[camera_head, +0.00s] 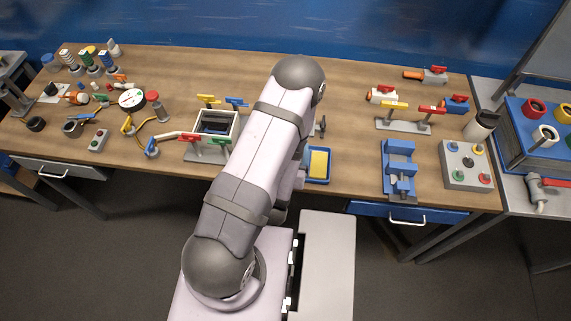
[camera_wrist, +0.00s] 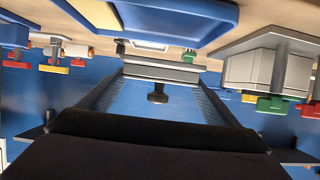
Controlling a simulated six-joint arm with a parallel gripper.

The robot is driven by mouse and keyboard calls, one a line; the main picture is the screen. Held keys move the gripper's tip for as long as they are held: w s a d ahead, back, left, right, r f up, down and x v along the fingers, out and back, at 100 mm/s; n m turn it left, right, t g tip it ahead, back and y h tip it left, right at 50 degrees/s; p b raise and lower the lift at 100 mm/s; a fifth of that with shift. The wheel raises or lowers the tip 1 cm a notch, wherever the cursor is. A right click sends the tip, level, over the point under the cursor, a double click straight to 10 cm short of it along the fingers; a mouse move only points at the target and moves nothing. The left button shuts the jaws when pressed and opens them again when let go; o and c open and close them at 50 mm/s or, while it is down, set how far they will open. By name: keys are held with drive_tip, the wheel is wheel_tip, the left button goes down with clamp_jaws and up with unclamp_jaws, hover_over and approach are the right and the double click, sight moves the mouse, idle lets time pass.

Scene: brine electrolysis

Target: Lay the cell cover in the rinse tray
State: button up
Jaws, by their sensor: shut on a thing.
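In the wrist view, which is upside down, my gripper (camera_wrist: 160,80) has a dark finger on either side of a light grey plate with a black knob, which looks like the cell cover (camera_wrist: 160,70). The fingers are shut on it, and the knob points away from the table. The blue rinse tray (camera_wrist: 205,28) lies close by at the top of that view. In the head view the tray (camera_head: 330,166) shows right of my arm, with a yellow floor, partly hidden. My gripper and the cover are hidden behind my arm there.
The open white cell box (camera_head: 236,128) stands left of my arm, with coloured handles around it; it also shows in the wrist view (camera_wrist: 262,72). A blue fixture (camera_head: 398,170) and a grey button box (camera_head: 465,165) stand right. Bare table lies between the tray and fixture.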

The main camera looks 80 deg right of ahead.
drive_tip(key=shift+f+b, duration=0.45)
drive_tip(key=shift+f, duration=0.5)
drive_tip(key=shift+f+p, duration=0.4)
drive_tip(key=shift+f, duration=0.1)
drive_tip(key=shift+f, duration=0.65)
drive_tip(key=shift+f+p, duration=0.35)
drive_tip(key=shift+f, duration=0.75)
drive_tip(key=shift+f, duration=0.1)
drive_tip(key=shift+f, duration=0.15)
drive_tip(key=o, duration=0.9)
